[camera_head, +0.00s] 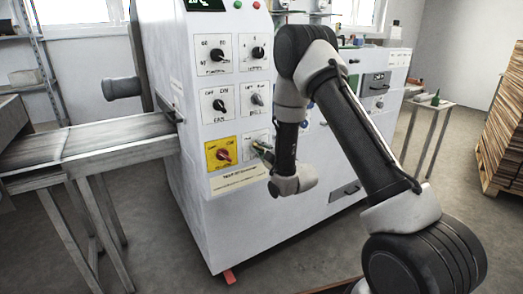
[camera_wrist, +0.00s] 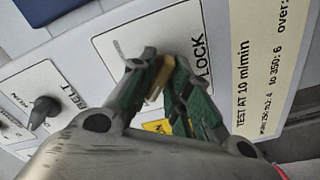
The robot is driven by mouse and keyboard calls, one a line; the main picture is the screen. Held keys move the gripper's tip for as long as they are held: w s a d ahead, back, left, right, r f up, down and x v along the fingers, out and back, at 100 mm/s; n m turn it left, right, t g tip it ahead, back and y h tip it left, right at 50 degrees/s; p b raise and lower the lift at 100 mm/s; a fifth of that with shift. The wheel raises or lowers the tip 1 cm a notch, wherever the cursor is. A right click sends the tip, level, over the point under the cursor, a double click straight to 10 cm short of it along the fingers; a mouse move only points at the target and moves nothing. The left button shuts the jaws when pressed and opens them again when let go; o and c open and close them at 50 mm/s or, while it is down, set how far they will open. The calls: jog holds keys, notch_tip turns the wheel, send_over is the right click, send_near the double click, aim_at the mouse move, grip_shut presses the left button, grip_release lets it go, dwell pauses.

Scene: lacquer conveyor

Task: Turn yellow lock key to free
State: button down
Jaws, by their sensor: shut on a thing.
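The yellow lock key (camera_wrist: 163,74) shows in the wrist view as a tan-yellow piece on a white plate (camera_wrist: 118,44) marked LOCK. My gripper (camera_wrist: 160,66) has its green fingers on either side of the key and is shut on it. The fingers cover much of the key, so its exact turn angle is hard to tell. In the head view my gripper (camera_head: 262,150) is at the lower right plate of the white machine's panel, and the key itself is hidden there.
The white machine (camera_head: 232,210) carries several knobs. A red switch (camera_head: 222,154) on a yellow plate sits just left of my gripper. A BELT knob (camera_wrist: 45,108) is nearby in the wrist view. A conveyor (camera_head: 110,135) stands left, and stacked boards (camera_head: 505,120) stand right.

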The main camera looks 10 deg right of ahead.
jog(key=shift+a, duration=0.1)
dwell(0.5)
jog(key=c, duration=1.5)
grip_release()
jog(key=v, duration=0.7)
jog(key=shift+s, duration=0.2)
